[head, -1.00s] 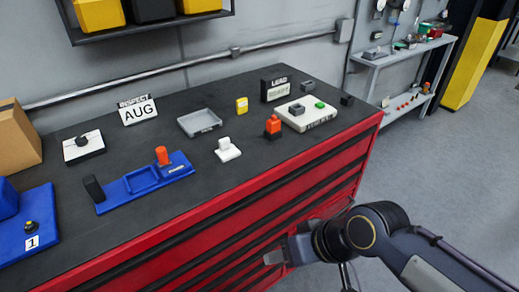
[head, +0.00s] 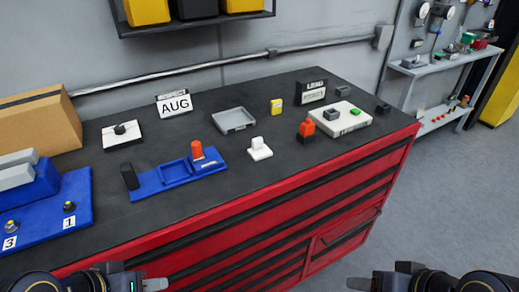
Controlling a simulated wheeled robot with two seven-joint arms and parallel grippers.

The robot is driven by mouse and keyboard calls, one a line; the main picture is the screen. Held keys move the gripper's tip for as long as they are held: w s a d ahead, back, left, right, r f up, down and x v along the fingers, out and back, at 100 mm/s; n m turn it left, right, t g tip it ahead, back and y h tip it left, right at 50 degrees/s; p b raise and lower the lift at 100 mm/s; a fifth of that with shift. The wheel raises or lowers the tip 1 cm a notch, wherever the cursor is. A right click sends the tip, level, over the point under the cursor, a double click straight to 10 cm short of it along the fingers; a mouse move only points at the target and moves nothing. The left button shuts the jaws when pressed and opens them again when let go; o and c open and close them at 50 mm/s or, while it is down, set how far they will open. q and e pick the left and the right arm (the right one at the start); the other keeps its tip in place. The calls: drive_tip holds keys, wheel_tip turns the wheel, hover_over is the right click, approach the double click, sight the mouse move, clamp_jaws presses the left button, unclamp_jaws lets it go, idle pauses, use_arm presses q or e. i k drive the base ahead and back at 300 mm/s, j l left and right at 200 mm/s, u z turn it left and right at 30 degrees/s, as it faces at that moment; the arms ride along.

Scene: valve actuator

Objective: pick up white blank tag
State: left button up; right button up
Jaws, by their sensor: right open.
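A small white block (head: 257,143) stands on a white square base (head: 261,154) in the middle of the black bench top; it looks like the white blank tag, with no marking that I can make out. My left gripper (head: 154,284) is at the bottom edge, in front of the red drawers, well away from the white block. Its finger opening cannot be made out. My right gripper (head: 360,284) is open and empty at the bottom edge, right of centre and also away from the block.
Near the white block are a blue tray (head: 178,174) with an orange-topped piece (head: 197,150), a grey tray (head: 234,120), a yellow tag (head: 277,106) and an orange-and-black piece (head: 306,130). A cardboard box (head: 40,122) stands at left. Bare bench lies in front of the block.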

sight(258, 151)
drive_tip(key=u, duration=0.8)
drive_tip(key=l+u, duration=0.25)
drive_tip(key=u, duration=0.2)
drive_tip(key=l+u, duration=0.25)
drive_tip(key=u, duration=0.15)
drive_tip(key=l+u, duration=0.25)
drive_tip(key=u, duration=0.2)
drive_tip(key=k+l+u, duration=0.15)
drive_tip(key=u, duration=0.25)
drive_tip(key=k+l+u, duration=0.15)
drive_tip(key=u, duration=0.3)
drive_tip(key=l, duration=0.1)
